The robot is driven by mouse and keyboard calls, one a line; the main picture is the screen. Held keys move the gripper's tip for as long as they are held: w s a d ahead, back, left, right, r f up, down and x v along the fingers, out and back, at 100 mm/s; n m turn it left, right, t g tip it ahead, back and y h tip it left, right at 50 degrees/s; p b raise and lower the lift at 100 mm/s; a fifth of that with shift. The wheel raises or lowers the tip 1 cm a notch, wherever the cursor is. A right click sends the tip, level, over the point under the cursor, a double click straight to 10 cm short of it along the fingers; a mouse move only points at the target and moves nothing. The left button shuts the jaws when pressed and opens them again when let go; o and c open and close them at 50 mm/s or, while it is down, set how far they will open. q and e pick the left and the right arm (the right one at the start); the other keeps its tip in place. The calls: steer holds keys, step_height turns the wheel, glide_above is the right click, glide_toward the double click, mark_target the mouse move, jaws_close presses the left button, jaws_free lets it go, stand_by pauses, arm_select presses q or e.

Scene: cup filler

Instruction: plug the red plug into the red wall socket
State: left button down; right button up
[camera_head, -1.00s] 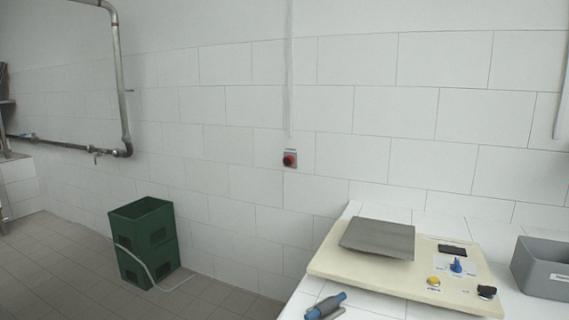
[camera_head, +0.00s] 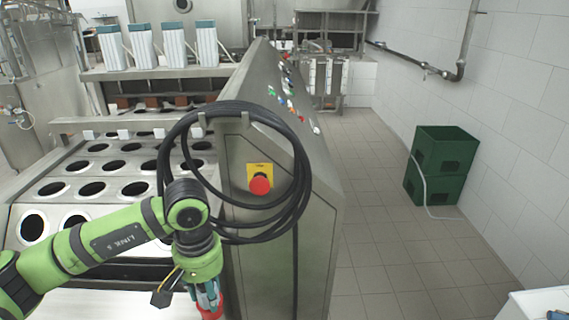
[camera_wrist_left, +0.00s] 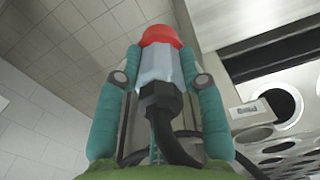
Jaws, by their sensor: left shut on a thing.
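The red plug (camera_wrist_left: 160,36) has a red front, a pale grey-blue body and a black cable end. My left gripper (camera_wrist_left: 158,66) is shut on its body, with one teal finger on each side. In the head view my left gripper (camera_head: 207,296) hangs low in front of the steel machine, and the red plug (camera_head: 213,312) shows at the bottom edge, partly hidden by the fingers. The red wall socket is not in view now. My right gripper is not in view.
A coil of black cable (camera_head: 303,190) hangs on the machine's end panel (camera_head: 318,215), around a red button (camera_head: 260,185) on a yellow plate. Green crates (camera_head: 436,180) stand by the tiled wall. The floor (camera_head: 375,240) between machine and crates is clear. A white table (camera_head: 525,305) is at lower right.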

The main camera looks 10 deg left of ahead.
arm_select(q)
steer(key=s+d+f+m, duration=0.1)
steer(key=s+d+f, duration=0.1)
steer(key=f, duration=0.5)
steer(key=s+d+f+m, duration=0.2)
steer(key=s+d+f, duration=0.1)
steer(key=s+f, duration=0.2)
steer(key=shift+s+d+f, duration=0.2)
steer(key=shift+s+f, duration=0.1)
steer(key=shift+f, duration=0.55)
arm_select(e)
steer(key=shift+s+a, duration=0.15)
